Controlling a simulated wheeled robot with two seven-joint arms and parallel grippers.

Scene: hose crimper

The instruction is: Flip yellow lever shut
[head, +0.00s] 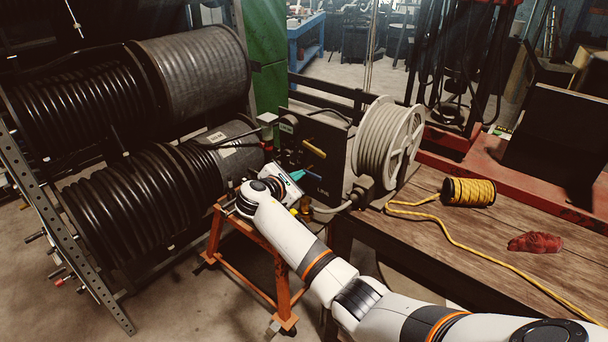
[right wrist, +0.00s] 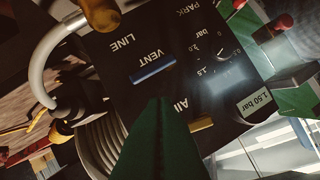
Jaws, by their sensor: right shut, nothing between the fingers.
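A dark control panel (head: 325,172) stands at the end of the wooden bench. A yellow lever (head: 314,148) sticks out from its upper part. In the right wrist view a yellow lever (right wrist: 201,124) shows beside the partly hidden AIR label, and another yellow handle (right wrist: 100,12) is near LINE. A blue lever (right wrist: 153,73) lies under VENT. My right gripper (head: 297,175) is in front of the panel, below the upper yellow lever. Its green fingers (right wrist: 160,135) are shut and empty, and cover part of the panel. I cannot tell whether they touch a lever. My left gripper is out of view.
A grey hose reel (head: 385,140) stands right of the panel. Large black hose reels (head: 140,190) fill the left. An orange stand (head: 245,262) is below my right arm. A yellow rope spool (head: 468,192) and a red cloth (head: 535,242) lie on the bench (head: 440,225).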

